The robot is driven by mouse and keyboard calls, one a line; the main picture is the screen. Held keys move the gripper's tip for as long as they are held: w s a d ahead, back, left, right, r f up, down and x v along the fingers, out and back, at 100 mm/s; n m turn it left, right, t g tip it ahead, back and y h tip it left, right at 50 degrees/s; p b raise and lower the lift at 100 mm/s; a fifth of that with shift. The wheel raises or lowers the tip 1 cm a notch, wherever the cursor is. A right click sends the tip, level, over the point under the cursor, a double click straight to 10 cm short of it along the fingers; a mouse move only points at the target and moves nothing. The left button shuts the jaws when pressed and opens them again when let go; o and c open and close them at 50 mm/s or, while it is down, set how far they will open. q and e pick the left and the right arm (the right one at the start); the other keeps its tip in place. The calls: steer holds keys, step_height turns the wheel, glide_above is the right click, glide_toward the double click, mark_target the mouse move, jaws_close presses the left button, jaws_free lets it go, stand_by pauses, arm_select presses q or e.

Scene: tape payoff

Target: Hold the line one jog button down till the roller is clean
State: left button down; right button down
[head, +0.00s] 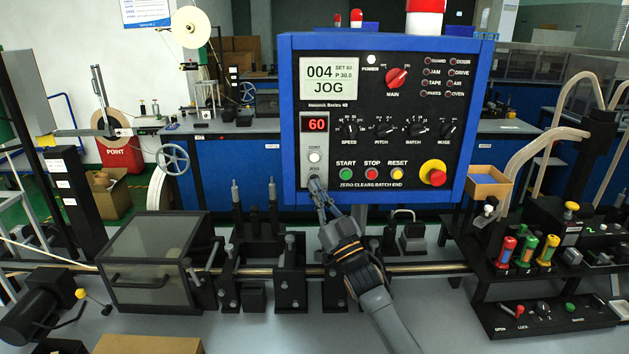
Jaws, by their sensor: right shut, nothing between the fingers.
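A blue-framed control panel (385,120) stands at the middle. Its screen (330,79) reads 004, SET 60, P 30.0 and JOG. A JOG label (313,169) sits low on a grey strip at the panel's left. My right gripper (317,184) is shut and empty, its fingertips at the spot just under that label. They hide the button there, so I cannot see how far it is pressed. A brass-coloured rod (430,268) runs across the bench below. I cannot tell which part is the roller or whether it is clean. My left gripper is not in view.
A white button (314,157) sits just above the JOG label. START (346,174), STOP (372,174) and RESET (397,174) buttons are close to the right, then a red emergency stop (434,173). A dark clear-sided box (155,262) stands left on the bench.

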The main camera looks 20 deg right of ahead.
stand_by(0.3)
steer(key=shift+w+d+b, duration=0.15)
steer(key=shift+w+b, duration=0.25)
steer(key=shift+w, duration=0.05)
steer(key=shift+w+d+b, duration=0.1)
steer(key=shift+w+b, duration=0.25)
steer(key=shift+b, duration=0.05)
stand_by(6.8)
